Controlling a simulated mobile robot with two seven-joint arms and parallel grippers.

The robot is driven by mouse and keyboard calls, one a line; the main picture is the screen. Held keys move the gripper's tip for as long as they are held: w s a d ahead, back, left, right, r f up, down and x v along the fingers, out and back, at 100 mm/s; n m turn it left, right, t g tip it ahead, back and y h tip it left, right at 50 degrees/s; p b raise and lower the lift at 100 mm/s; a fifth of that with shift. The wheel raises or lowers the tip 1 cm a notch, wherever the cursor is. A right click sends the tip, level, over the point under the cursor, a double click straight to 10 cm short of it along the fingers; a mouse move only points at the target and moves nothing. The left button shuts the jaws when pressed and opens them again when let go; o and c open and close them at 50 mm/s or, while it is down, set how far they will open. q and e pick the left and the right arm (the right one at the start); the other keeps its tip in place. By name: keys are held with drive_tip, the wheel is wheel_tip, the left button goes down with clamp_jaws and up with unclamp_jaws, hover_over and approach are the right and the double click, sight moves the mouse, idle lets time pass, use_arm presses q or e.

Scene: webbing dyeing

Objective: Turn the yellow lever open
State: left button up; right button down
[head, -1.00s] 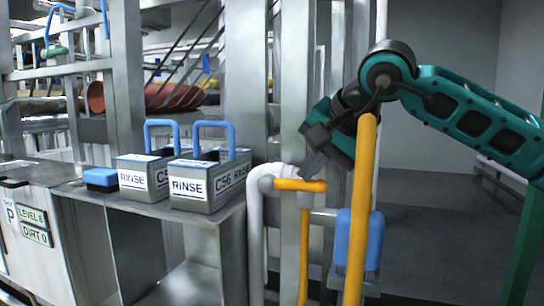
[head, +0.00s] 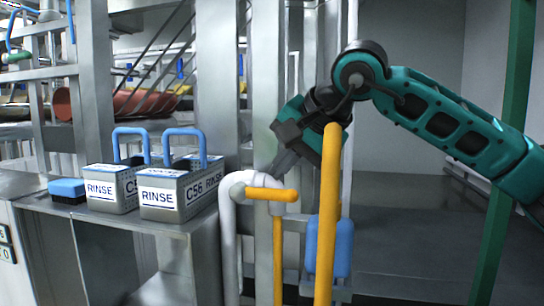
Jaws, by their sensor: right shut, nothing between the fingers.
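My right gripper (head: 281,166) comes in from the right and points down and left. It is shut and empty, with its fingertips just above the lever; I cannot tell if they touch it. A tall yellow post (head: 328,220) stands in front of part of my right arm. My left gripper is not in view.
Two grey RINSE boxes with blue handles, the nearer one (head: 173,198) and the farther one (head: 108,190), stand on a metal bench beside a blue block (head: 67,187). A blue part (head: 343,247) hangs behind the yellow post. Open floor lies at the right.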

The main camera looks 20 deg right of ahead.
use_arm(q)
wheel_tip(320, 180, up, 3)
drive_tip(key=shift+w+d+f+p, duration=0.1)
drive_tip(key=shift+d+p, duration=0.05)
drive_tip(key=shift+p, duration=0.8)
use_arm(e)
drive_tip(key=r+v, duration=0.1)
drive_tip(key=v, duration=1)
drive_tip(key=shift+w+a+r, duration=0.2)
drive_tip(key=shift+a, duration=0.1)
